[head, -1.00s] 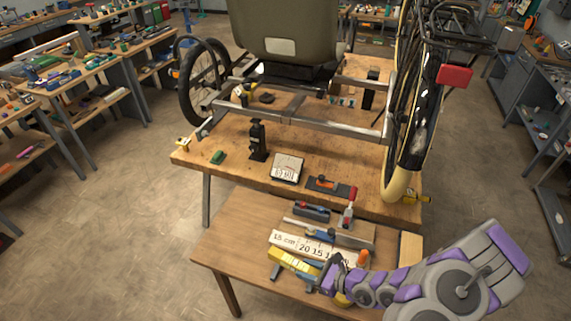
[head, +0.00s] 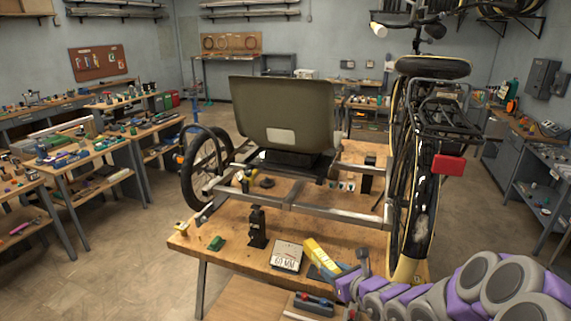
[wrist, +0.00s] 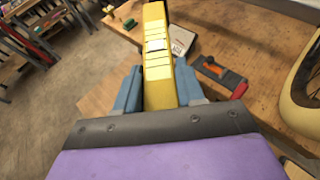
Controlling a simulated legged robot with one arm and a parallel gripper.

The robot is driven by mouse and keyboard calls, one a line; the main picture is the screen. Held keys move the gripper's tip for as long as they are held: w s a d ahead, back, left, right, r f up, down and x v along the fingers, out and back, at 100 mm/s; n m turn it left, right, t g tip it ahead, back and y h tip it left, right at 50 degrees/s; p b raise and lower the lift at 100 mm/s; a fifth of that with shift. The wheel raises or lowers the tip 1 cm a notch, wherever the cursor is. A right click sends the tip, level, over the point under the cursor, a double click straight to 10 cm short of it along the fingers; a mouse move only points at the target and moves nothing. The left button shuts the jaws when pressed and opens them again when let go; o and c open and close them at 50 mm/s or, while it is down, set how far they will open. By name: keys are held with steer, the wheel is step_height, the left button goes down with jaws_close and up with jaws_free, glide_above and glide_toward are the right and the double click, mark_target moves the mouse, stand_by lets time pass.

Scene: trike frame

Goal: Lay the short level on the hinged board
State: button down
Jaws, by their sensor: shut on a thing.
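The short level is a yellow bar with a pale vial window (wrist: 156,45). My gripper (wrist: 158,88) is shut on it, with a blue finger on either side. In the head view my gripper (head: 328,273) holds the level (head: 318,254) above the front edge of the wooden bench, with its far end pointing up and left. A small plate with a pale, lettered face and dark rim (head: 286,256), perhaps the hinged board, lies just left of the level. It also shows beyond the level in the wrist view (wrist: 182,41). Its hinge cannot be made out.
The trike frame (head: 290,195) with its seat stands over the bench (head: 210,250). A black upright stand (head: 257,228) and a green block (head: 216,243) are left of the plate. A dark strip with an orange part (wrist: 215,70) lies to the right.

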mark_target(335, 264)
step_height(335, 264, up, 12)
steer(key=w+m+t+h, duration=0.1)
steer(key=m+h, duration=0.1)
steer(key=shift+w+d+r, duration=0.15)
steer(key=shift+w+d, duration=0.1)
steer(key=shift+w, duration=0.15)
